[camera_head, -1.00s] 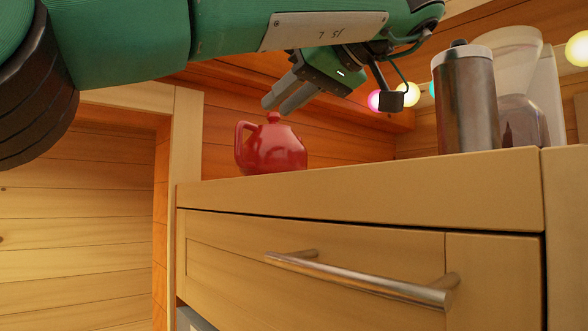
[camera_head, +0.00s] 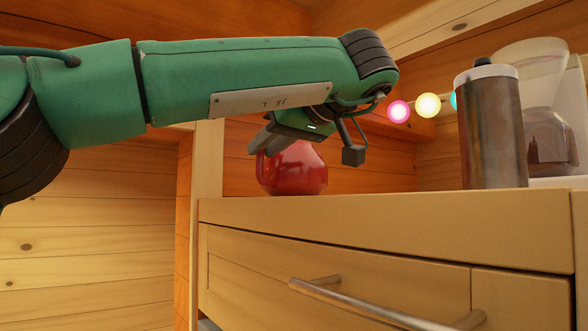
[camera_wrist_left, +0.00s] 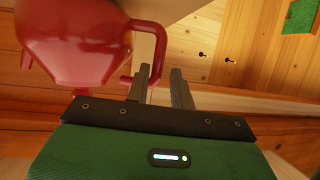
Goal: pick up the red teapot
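The red teapot (camera_head: 295,172) stands upright on the wooden cabinet top, near its left end. Its handle and upper left side are hidden behind my left gripper (camera_head: 262,150) in the head view. In the left wrist view the teapot (camera_wrist_left: 72,45) fills the upper left, with its looped handle at its right side. My left gripper's fingers (camera_wrist_left: 161,76) are apart, with the handle loop close to their tips. One finger overlaps the handle's lower end. My right gripper is not in view.
A metal canister (camera_head: 490,130) and a coffee-maker-like appliance (camera_head: 548,135) stand to the right on the cabinet top (camera_head: 400,212). A drawer with a metal bar handle (camera_head: 385,305) is below. Coloured bulbs (camera_head: 428,105) hang behind. Log walls enclose the left and back.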

